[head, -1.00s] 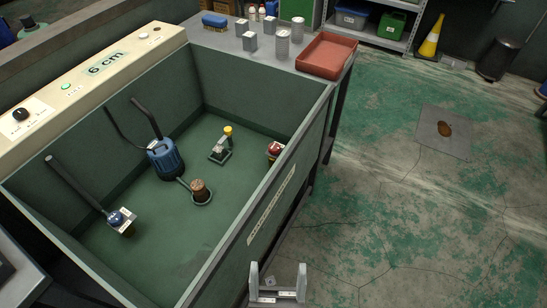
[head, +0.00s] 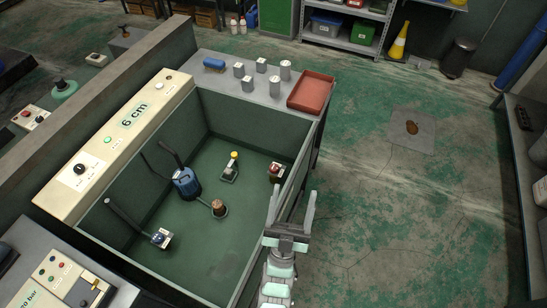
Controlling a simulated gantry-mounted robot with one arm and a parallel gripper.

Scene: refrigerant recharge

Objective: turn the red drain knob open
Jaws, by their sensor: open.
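The red knob (head: 275,167) sits on a pale fitting inside the green tank (head: 260,128), close to its right wall. My gripper (head: 293,197) is open and empty, with its two fingers apart and pointing up the picture. It appears over the tank's right edge, below and slightly right of the red knob, and does not touch it. The knob is small here, so its turn position cannot be told.
In the tank stand a blue pump (head: 185,182), a brown plug (head: 219,208), a yellow-topped fitting (head: 231,165) and a blue-topped valve (head: 160,238). A red tray (head: 311,92) and several grey blocks stand behind the tank. The floor at right is largely clear.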

